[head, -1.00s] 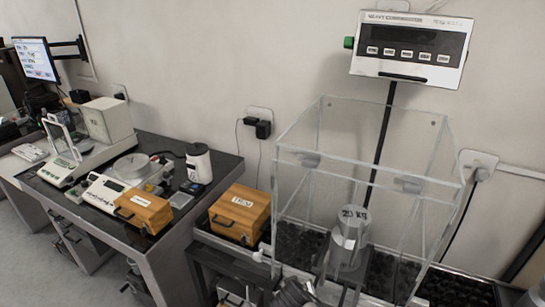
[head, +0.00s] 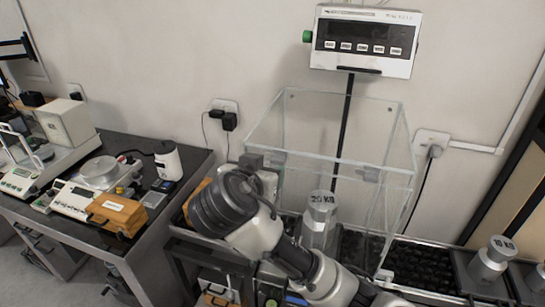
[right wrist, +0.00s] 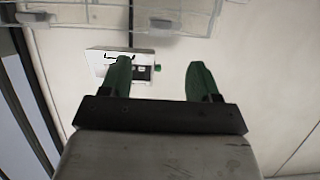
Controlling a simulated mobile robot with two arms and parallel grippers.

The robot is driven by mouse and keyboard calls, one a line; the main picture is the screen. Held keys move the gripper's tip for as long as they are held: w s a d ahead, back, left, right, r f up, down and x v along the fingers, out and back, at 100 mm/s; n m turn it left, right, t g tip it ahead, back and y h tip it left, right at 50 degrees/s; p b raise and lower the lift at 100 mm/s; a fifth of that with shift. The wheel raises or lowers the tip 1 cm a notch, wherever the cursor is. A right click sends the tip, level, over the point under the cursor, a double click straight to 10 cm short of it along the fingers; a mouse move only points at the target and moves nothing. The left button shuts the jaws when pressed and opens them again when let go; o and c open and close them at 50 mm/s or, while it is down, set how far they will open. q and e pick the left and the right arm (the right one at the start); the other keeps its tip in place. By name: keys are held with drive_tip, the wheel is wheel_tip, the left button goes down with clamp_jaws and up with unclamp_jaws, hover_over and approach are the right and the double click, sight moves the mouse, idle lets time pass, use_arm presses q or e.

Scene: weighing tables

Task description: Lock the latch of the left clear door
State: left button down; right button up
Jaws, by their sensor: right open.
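The clear box (head: 400,200) stands on the dark scale bed, with a steel 20 KG weight (head: 319,220) inside. A small grey latch (head: 277,157) sits at the upper front edge on the left, above the left clear door. Another latch (head: 370,174) is farther right. My right arm crosses in front of the box, and its wrist hides much of the left door and most of the gripper. In the right wrist view my right gripper (right wrist: 160,80) is open and empty, its green fingers apart from the latches along the top. I cannot tell whether the left latch is locked. My left gripper is out of view.
A 10 KG weight (head: 492,260) stands to the right. A side table on the left holds balances and a wooden case (head: 117,213). A wooden box left of the clear box is mostly covered by my arm.

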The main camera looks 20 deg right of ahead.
sight(276, 160)
drive_tip(key=p+x, duration=0.3)
drive_tip(key=x, duration=0.5)
drive_tip(key=shift+w+d+f, duration=0.1)
drive_tip(key=shift+w+d, duration=0.1)
drive_tip(key=shift+w, duration=0.1)
drive_tip(key=shift+w+d+f, duration=0.2)
drive_tip(key=shift+w+f, duration=0.1)
drive_tip(key=shift+w, duration=0.05)
drive_tip(key=shift+c, duration=0.2)
drive_tip(key=c, duration=0.9)
